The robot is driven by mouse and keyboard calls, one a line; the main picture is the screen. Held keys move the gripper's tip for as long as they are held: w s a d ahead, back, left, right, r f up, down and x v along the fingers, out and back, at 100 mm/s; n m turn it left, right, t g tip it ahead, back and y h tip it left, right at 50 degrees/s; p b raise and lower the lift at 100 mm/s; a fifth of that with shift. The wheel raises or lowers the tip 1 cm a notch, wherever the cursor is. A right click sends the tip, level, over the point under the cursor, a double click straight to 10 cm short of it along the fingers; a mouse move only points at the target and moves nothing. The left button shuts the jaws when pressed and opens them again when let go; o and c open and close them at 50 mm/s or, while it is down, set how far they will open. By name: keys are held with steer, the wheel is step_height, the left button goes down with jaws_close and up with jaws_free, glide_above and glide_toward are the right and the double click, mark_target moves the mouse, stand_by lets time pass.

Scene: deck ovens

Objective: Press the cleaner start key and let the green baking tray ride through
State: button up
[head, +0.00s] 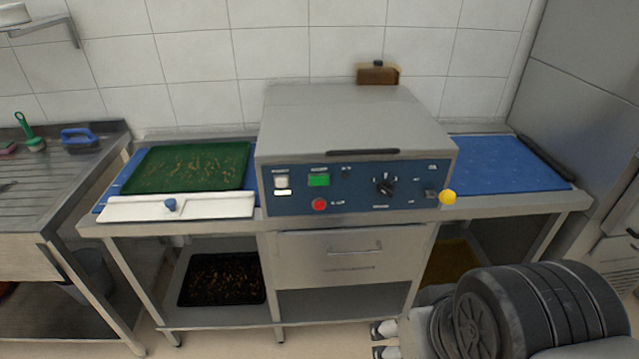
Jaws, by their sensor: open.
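The green baking tray (190,167) lies flat on the left end of the blue belt (108,189), left of the cleaner's steel housing (350,115). Light crumbs or residue are scattered over it. The cleaner's blue control panel (350,203) faces me. The labels are too small to read surely. My gripper (380,340) is open and empty, low in front of the bench, below the panel and apart from it.
The right blue belt (490,163) is empty. A dark tray (222,279) sits on the lower shelf. A sink counter stands left.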

steer(key=shift+c, duration=0.5)
jaws_close()
stand_by(0.3)
stand_by(1.2)
